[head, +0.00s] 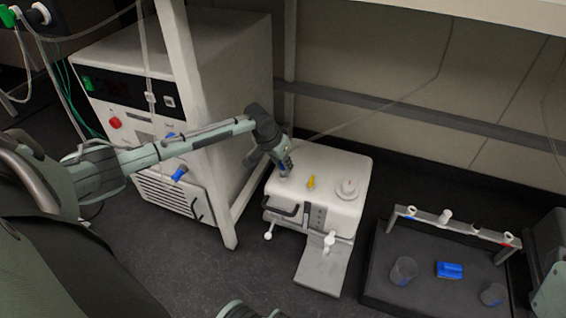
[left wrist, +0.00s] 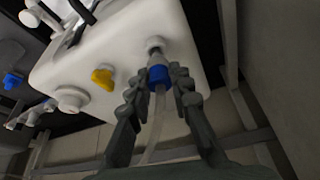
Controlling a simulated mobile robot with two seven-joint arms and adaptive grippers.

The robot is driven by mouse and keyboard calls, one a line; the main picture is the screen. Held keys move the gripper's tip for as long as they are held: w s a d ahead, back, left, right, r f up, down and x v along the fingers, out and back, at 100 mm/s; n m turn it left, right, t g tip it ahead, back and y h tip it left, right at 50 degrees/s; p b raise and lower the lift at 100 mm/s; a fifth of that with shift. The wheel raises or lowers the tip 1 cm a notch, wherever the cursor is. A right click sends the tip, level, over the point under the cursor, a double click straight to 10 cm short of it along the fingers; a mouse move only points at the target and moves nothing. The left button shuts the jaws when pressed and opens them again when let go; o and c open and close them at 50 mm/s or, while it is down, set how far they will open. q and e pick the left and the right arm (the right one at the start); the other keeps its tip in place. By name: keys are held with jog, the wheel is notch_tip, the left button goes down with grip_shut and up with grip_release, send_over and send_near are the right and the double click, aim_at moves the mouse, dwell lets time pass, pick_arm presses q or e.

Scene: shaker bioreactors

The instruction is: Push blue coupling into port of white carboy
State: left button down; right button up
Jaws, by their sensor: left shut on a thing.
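The white carboy (head: 328,203) stands on the dark floor in the middle of the head view, with a yellow fitting (head: 311,182) and a round white cap (head: 347,189) on top. My left gripper (head: 287,172) is at the left part of its top. In the left wrist view, the gripper (left wrist: 157,88) is shut on the blue coupling (left wrist: 159,76), with a clear tube trailing from it. The coupling's pale front end is lined up with the port (left wrist: 154,43) and appears to meet it. I cannot tell how deep it sits.
A large white cabinet (head: 225,60) and a pale frame post (head: 190,90) stand left of the carboy. A dark tray (head: 375,285) with a rail, beakers and a blue object (head: 449,270) lies to the right. A shelf edge hangs above.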

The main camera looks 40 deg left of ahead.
pick_arm(q)
jog(key=shift+f, duration=0.5)
dwell(0.3)
jog(key=shift+p, duration=0.65)
jog(key=shift+f, duration=0.6)
dwell(0.7)
jog(key=c, duration=1.3)
grip_release()
jog(key=v, duration=1.2)
